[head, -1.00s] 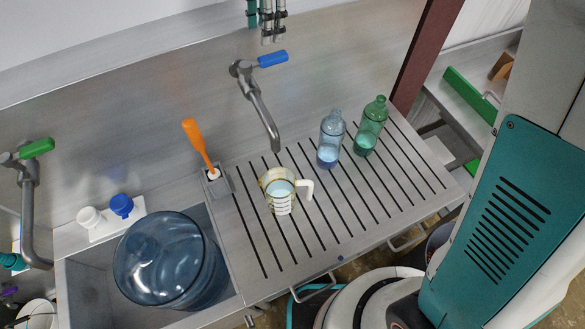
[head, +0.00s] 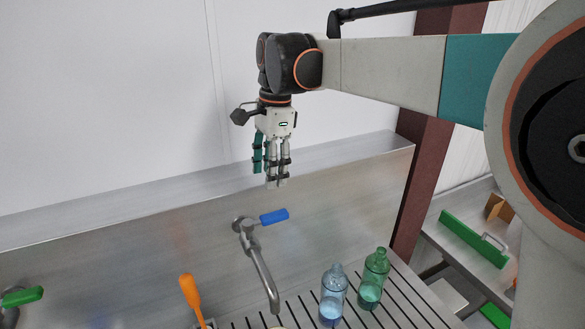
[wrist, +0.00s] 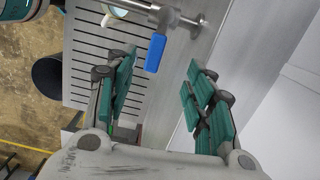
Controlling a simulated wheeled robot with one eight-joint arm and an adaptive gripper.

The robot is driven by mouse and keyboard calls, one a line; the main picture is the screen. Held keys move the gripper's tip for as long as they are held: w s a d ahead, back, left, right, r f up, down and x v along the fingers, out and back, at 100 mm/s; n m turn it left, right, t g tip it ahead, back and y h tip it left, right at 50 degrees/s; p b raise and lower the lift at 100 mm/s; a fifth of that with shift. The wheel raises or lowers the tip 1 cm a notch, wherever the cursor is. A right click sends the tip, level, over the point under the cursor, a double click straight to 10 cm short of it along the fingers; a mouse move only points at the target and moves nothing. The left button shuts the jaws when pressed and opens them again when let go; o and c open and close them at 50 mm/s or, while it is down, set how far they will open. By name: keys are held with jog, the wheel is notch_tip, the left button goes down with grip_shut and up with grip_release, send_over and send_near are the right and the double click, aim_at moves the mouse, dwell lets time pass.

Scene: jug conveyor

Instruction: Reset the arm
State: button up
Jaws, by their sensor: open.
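My gripper (head: 272,170) hangs pointing down from my raised arm in the head view, in front of the back wall and above the blue-handled tap (head: 255,255). In the wrist view my gripper (wrist: 155,95) has its green-padded fingers spread wide apart, with nothing between them. The tap's blue handle (wrist: 155,53) shows beyond the fingertips in the wrist view, apart from them.
A blue bottle (head: 333,297) and a green bottle (head: 373,280) stand on the slotted drainboard (head: 408,310). An orange-handled tool (head: 190,291) stands left of the tap. A green-handled tap (head: 20,297) is at far left. The space around my gripper is clear.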

jog(key=w+d+f+t+b, duration=0.2)
jog(key=w+d+t+b, duration=0.1)
jog(key=d, duration=1)
jog(key=s+d+f+n+t+b, duration=0.1)
jog(key=s+d+f+n+b, duration=0.3)
jog(key=s+f+b, duration=0.4)
jog(key=s+d+f+n+t+b, duration=0.2)
jog(key=s+d+f+n+b, duration=0.2)
jog(key=s+f+b, duration=0.4)
jog(key=s+d+f+n+t+h+b, duration=0.1)
jog(key=s+d+f+n+b, duration=0.3)
jog(key=f, duration=1.3)
jog(key=s+d+b, duration=0.1)
jog(key=s+b, duration=0.3)
jog(key=s, duration=0.1)
jog(key=shift+s+f+t, duration=0.2)
jog(key=shift+f+t, duration=0.15)
jog(key=shift+t, duration=0.05)
